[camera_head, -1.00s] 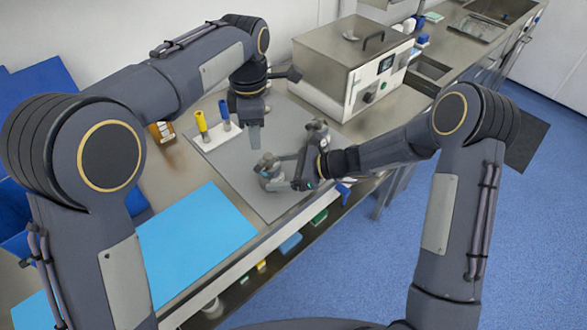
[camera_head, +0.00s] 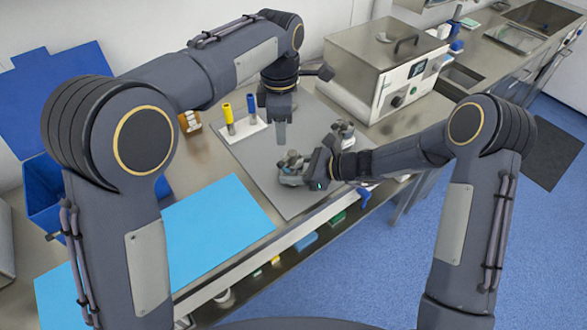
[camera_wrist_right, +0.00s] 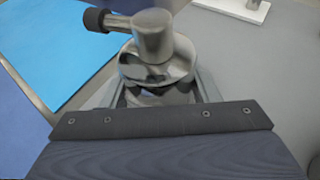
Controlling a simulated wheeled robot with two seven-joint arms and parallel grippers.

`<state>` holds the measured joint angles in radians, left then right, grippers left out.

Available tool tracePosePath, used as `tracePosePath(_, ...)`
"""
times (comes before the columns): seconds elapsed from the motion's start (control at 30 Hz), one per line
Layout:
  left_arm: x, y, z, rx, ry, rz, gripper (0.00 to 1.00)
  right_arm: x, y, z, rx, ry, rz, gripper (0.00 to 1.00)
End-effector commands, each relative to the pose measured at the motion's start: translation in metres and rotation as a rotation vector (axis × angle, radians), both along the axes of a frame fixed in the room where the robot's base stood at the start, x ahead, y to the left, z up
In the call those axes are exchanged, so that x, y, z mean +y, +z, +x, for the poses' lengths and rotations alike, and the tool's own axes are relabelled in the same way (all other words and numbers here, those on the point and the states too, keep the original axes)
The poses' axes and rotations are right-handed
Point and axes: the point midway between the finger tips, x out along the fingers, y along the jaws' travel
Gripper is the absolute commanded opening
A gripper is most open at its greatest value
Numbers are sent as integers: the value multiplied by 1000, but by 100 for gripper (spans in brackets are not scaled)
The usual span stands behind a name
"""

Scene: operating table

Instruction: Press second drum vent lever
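Two small grey metal drum devices stand on the grey mat (camera_head: 307,110). The nearer drum (camera_head: 291,166) is beside my right gripper in the head view; the other drum (camera_head: 344,132) is behind and to the right. In the right wrist view the nearer drum (camera_wrist_right: 157,62) has a round flange, a thick upright stub and a side lever with a black knob (camera_wrist_right: 95,19). My right gripper (camera_wrist_right: 157,92) has its fingers apart, on either side of this drum; contact is unclear. My left gripper (camera_head: 281,132) points down over the mat, its fingertips together, with nothing visible between them.
A white rack (camera_head: 246,131) with yellow and blue tubes stands left of my left gripper. A large metal box device (camera_head: 385,60) stands behind the drums. A bright blue sheet (camera_head: 215,228) lies front left. The table's front edge is close to the nearer drum.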

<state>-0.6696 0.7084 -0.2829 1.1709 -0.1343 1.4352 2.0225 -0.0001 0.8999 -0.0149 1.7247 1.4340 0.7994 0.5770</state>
Motion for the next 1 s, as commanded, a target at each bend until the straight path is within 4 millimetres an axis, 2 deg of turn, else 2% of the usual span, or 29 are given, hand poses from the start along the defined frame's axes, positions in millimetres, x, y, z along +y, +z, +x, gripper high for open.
tracePosePath(0.03,0,0,0,0,0,0,36,0,0,0,0,0,0,50)
tracePosePath(0.23,0,0,0,0,0,0,36,0,0,0,0,0,0,24)
tracePosePath(0.33,0,0,0,-3,-11,1,25,0,0,0,0,0,0,22)
tracePosePath(0.43,1,0,1,-24,-92,13,12,0,0,0,0,0,0,22)
tracePosePath(0.53,3,0,4,-68,-270,40,0,0,0,0,0,-1,0,22)
tracePosePath(0.8,7,4,13,-191,-916,190,0,0,0,0,0,-1,0,22)
tracePosePath(1.0,8,7,17,-225,-1208,279,0,0,0,0,0,0,0,22)
